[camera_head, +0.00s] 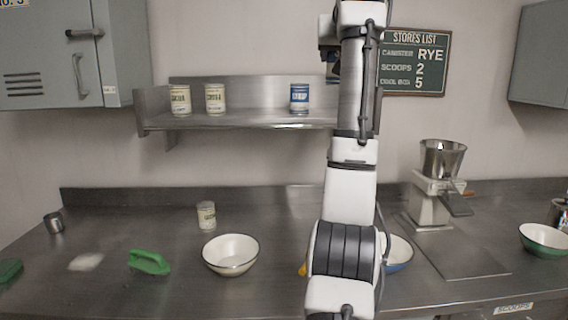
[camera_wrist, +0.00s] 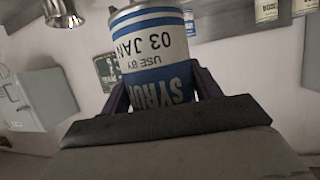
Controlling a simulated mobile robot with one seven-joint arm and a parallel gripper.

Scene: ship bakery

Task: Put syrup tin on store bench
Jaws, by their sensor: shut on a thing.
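The syrup tin (camera_wrist: 155,62) has a blue and white label reading SYRUP and USE BY 03 JAN. It shows upside down in the wrist view. My gripper (camera_wrist: 160,88) is shut on it, with a dark finger on each side. In the head view my arm rises in front of the shelf and hides most of the gripper and tin. A long steel bench (camera_head: 135,215) runs below the shelf; I cannot tell whether it is the store bench.
A wall shelf (camera_head: 250,122) holds two cream tins and a blue-labelled tin (camera_head: 299,98). The bench's back left is mostly clear.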

